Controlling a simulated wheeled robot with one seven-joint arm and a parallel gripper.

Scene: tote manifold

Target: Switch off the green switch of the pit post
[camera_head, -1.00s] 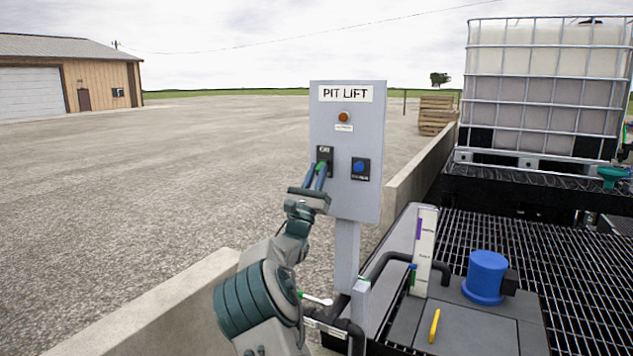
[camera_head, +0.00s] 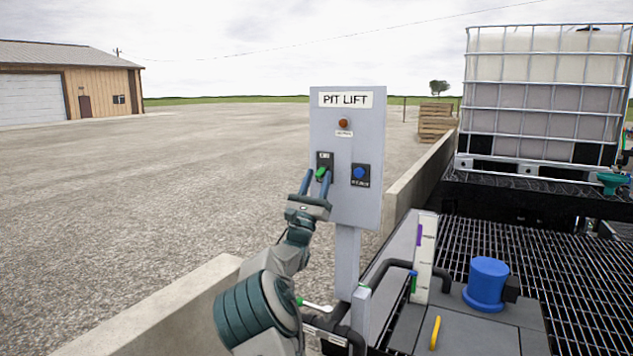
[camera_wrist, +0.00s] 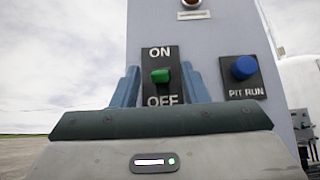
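The grey PIT LIFT post panel (camera_head: 347,205) stands upright in front of me. Its green switch (camera_head: 321,172) sits on a black plate at the panel's left; in the wrist view the green switch (camera_wrist: 160,76) shows between the words ON and OFF. I cannot tell surely which way its lever is set. My gripper (camera_head: 316,180) is open and empty in front of the plate, just below the switch. In the wrist view its blue fingers stand to the left and right of the switch, apart from it.
A blue PIT RUN button (camera_head: 360,172) is right of the switch, and a dull orange lamp (camera_head: 343,124) is above. A low concrete wall (camera_head: 165,305) runs by the post. A blue-capped unit (camera_head: 487,283) and a caged tank (camera_head: 545,95) stand at right.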

